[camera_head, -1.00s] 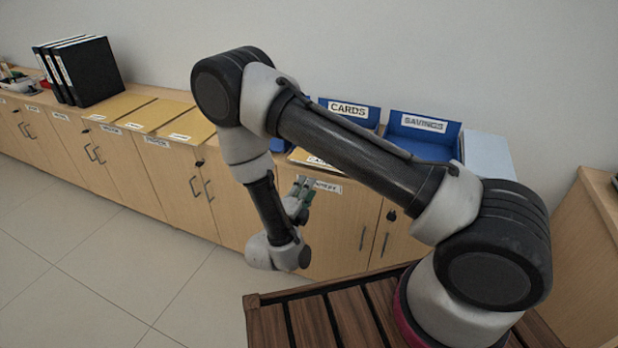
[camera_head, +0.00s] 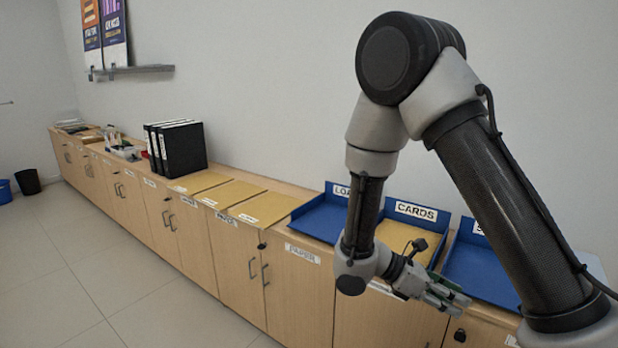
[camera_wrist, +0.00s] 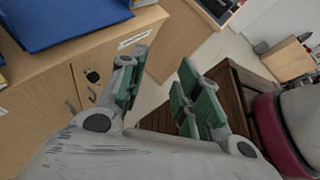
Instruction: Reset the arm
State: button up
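My gripper (camera_head: 447,298) is at the end of my bent arm in the head view, in front of the cabinet row near the blue trays. In the wrist view my gripper (camera_wrist: 160,95) has its two green-padded fingers spread apart. Nothing is between them; floor and cabinet front show through the gap. My arm's elbow stands high at the upper right of the head view, and the forearm hangs down from it.
Blue trays labelled CARDS (camera_head: 443,228) and LOANS (camera_head: 318,222) stand on the cabinet top, with another blue tray (camera_head: 475,272) to the right. Open tiled floor (camera_head: 60,270) is at left.

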jog(key=s+d+r+m+t+y, duration=0.2)
jog(key=s+r+m+y, duration=0.1)
jog(key=r+m, duration=0.3)
jog(key=s+d+r+m+t+y, duration=0.1)
jog(key=s+r+m+y, duration=0.3)
jog(key=r, duration=0.5)
jog(key=s+d+r+m+t+y, duration=0.2)
jog(key=s+r+m+t+y, duration=0.2)
jog(key=r+m, duration=0.3)
jog(key=shift+s+d+r+m+y, duration=0.2)
jog(key=shift+s+d+m+y, duration=0.1)
jog(key=shift+m+y, duration=0.4)
